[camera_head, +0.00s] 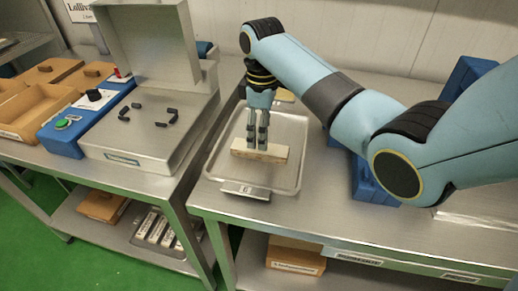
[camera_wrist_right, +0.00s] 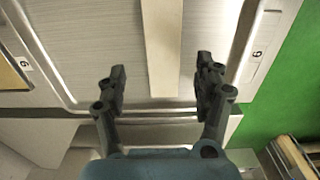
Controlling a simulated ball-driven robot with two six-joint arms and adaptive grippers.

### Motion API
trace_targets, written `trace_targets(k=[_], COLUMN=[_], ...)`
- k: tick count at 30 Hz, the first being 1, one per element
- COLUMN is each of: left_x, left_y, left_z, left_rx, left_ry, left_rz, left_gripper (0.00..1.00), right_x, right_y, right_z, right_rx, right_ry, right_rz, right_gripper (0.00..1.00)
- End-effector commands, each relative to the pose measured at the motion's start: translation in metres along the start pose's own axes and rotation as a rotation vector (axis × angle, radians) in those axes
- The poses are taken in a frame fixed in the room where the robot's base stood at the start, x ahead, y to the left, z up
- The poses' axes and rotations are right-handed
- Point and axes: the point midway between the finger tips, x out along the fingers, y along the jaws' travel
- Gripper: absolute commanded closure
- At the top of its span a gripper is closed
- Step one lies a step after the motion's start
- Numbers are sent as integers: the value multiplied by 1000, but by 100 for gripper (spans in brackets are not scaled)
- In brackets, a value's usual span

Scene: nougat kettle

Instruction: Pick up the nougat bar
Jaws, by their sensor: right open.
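The nougat bar (camera_head: 259,151) is a pale, long block lying across a metal tray (camera_head: 287,128) on the right table. In the right wrist view, the bar (camera_wrist_right: 162,45) runs up the picture as a pale strip. My right gripper (camera_head: 258,143) points down at the bar in the head view, its fingers covering a small part of it. In the wrist view, the right gripper (camera_wrist_right: 161,76) is open, with one finger on each side of the bar's line and a gap to each side. I cannot tell the exact height of the fingertips over the bar. My left gripper is out of view.
A metal machine (camera_head: 150,135) with a raised lid and a blue control box (camera_head: 75,130) stand on the left table. Cardboard trays (camera_head: 30,108) lie further left. Blue bins (camera_head: 370,180) stand right of the tray, behind my arm. A gap separates the two tables.

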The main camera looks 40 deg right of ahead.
Motion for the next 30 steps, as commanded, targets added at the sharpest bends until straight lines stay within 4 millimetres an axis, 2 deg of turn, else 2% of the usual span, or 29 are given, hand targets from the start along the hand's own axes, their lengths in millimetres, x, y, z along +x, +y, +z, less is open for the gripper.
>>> trace_targets(k=[3, 10, 18, 24, 30], left_x=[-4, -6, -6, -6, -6], left_y=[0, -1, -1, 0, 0], left_z=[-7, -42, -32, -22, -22], left_rx=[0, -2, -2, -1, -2], left_ry=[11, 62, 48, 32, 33], left_rz=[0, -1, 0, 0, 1], left_gripper=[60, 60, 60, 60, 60], right_x=[14, 47, 51, 51, 51], right_y=[-3, -5, -5, -5, -5], right_z=[2, 4, 4, 4, 4], right_rx=[0, -1, -1, 0, 0], right_ry=[-2, -2, 0, 0, 0], right_rz=[-3, -2, 0, 0, 0], right_gripper=[31, 31, 31, 56, 82])
